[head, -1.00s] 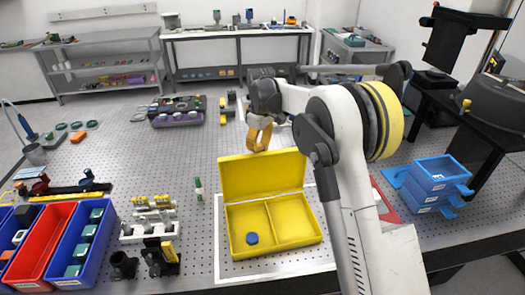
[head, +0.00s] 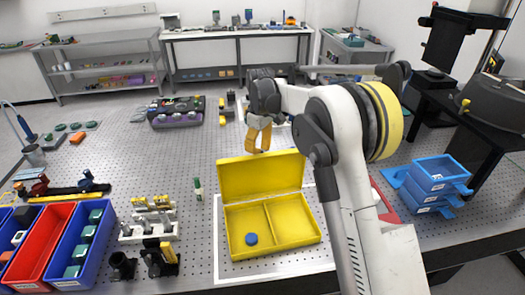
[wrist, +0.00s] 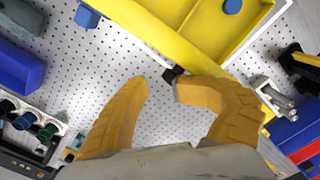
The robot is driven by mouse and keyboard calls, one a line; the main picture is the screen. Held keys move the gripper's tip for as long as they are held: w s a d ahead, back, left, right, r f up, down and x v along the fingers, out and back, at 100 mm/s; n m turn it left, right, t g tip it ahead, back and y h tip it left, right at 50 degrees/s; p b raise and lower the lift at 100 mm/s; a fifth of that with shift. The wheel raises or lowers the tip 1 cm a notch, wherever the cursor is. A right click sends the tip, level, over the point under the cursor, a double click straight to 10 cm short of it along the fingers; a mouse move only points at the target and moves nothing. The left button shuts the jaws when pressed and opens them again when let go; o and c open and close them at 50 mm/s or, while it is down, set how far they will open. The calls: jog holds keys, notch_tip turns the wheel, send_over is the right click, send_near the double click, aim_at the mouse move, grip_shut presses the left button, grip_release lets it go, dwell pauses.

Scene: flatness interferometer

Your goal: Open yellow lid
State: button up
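The yellow box (head: 230,226) stands on a white-framed area of the perforated table in the head view. Its yellow lid (head: 262,175) is raised, standing about upright along the back edge. The box has two compartments, and a round blue piece (head: 251,239) lies in the left one. My gripper (head: 258,147) is above and behind the lid's top edge, apart from it in that view. In the wrist view my gripper (wrist: 160,92) has its orange fingers spread with nothing between them. The yellow box and lid (wrist: 183,40) cross the top of that view, beyond the fingertips.
Blue stacked trays (head: 436,180) stand to the right. Red (head: 45,243) and blue bins stand at the front left, near small optical mounts (head: 150,228). A dark device (head: 177,112) is at the back.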

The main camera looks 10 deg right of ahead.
notch_tip(320, 180, up, 12)
dwell(0.4)
